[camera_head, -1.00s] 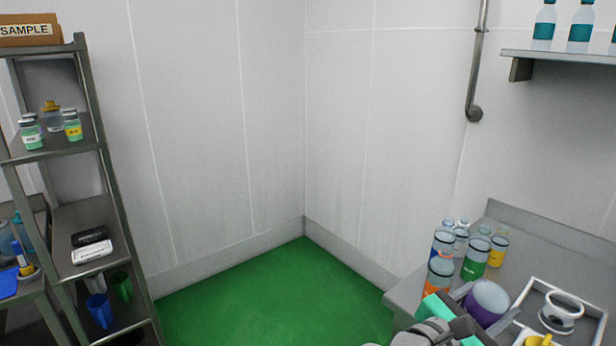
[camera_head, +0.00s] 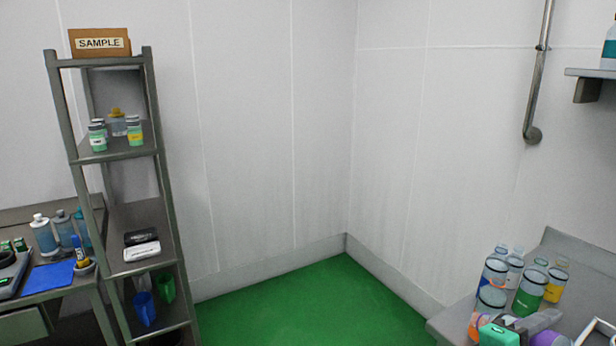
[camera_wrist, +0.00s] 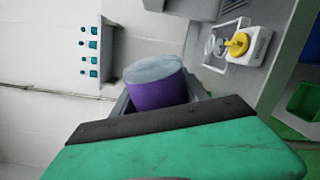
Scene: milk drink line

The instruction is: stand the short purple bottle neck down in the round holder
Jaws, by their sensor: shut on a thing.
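The short purple bottle (camera_wrist: 160,94) is held between the jaws of my gripper (camera_wrist: 157,100) in the wrist view. Its pale, flat round end faces away from the palm; I cannot make out its neck. In the head view my gripper (camera_head: 516,328) is at the bottom right, and only a bit of the purple bottle (camera_head: 549,338) shows at the lower edge. A small white ring shape, apparently the round holder (camera_wrist: 211,46), shows in the wrist view inside a white-framed tray (camera_wrist: 221,62). The holder is outside the head view. The bottle is apart from it.
Several bottles (camera_head: 530,290) stand on the steel table (camera_head: 580,265) close beside my gripper. A yellow-topped white item (camera_wrist: 238,44) is near the holder. A steel rack (camera_head: 145,215) and a side table (camera_head: 50,293) stand at left. The green floor (camera_head: 310,305) between is clear.

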